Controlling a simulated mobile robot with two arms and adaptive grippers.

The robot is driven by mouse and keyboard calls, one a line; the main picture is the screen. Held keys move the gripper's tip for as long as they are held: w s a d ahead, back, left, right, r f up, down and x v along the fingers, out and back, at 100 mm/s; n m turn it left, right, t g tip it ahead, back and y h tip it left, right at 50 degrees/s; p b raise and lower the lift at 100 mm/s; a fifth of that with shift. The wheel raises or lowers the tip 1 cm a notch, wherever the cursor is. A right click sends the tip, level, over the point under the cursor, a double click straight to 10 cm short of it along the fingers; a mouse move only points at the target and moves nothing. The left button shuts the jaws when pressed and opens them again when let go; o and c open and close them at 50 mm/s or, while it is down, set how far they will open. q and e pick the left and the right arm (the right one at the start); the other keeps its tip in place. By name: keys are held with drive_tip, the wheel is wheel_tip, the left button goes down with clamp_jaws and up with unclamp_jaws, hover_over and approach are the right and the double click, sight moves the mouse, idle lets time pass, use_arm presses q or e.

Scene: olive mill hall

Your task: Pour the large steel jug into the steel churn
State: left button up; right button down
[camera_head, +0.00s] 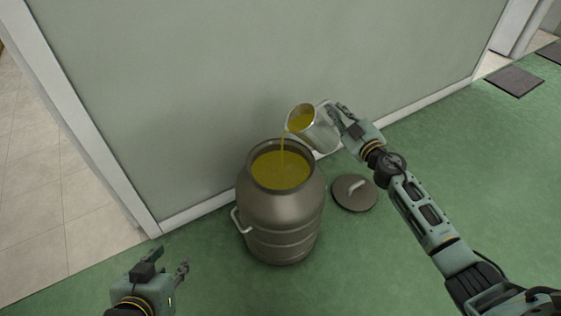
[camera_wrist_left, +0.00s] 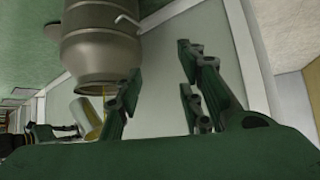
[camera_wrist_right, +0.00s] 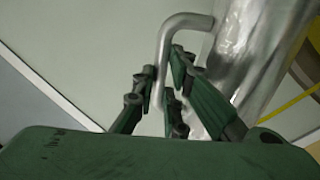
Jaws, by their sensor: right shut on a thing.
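The large steel jug (camera_head: 322,132) is tilted to the left over the mouth of the steel churn (camera_head: 283,225). A thin stream of yellow-green oil (camera_head: 283,146) runs from its lip into the churn, where oil (camera_head: 281,171) stands close below the rim. My right gripper (camera_head: 337,114) is shut on the jug's handle, which also shows in the right wrist view (camera_wrist_right: 167,50). My left gripper (camera_head: 184,270) is open and empty, to the lower left of the churn. The left wrist view shows the churn (camera_wrist_left: 105,45) and the jug (camera_wrist_left: 86,118).
A round churn lid (camera_head: 354,194) lies on the green floor (camera_head: 440,175) right of the churn. A grey wall (camera_head: 190,90) stands close behind the churn. Pale tiles (camera_head: 55,210) lie at the left, dark mats (camera_head: 514,80) at the far right.

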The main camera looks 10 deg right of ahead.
sight(321, 125)
drive_tip(key=shift+a+n, duration=0.2)
drive_tip(key=shift+n, duration=0.2)
use_arm(q)
drive_tip(key=w+r+t, duration=0.1)
drive_tip(key=w+d+r+t, duration=0.1)
drive_tip(key=shift+w+d+r+h+b, duration=0.1)
drive_tip(key=shift+w+r+h+b, duration=0.2)
drive_tip(key=shift+w+r, duration=0.05)
drive_tip(key=shift+w+d+r+t, duration=0.1)
drive_tip(key=shift+w+r+t, duration=0.15)
drive_tip(key=shift+r+t, duration=0.05)
use_arm(e)
drive_tip(key=shift+a+f, duration=0.1)
use_arm(q)
drive_tip(key=shift+w+r, duration=0.15)
drive_tip(key=shift+r, duration=0.05)
use_arm(e)
drive_tip(key=shift+n, duration=0.3)
use_arm(q)
drive_tip(key=shift+w+d+r+t, duration=0.15)
drive_tip(key=shift+w+r+t, duration=0.05)
drive_tip(key=shift+r+t, duration=0.15)
use_arm(e)
drive_tip(key=shift+a, duration=0.15)
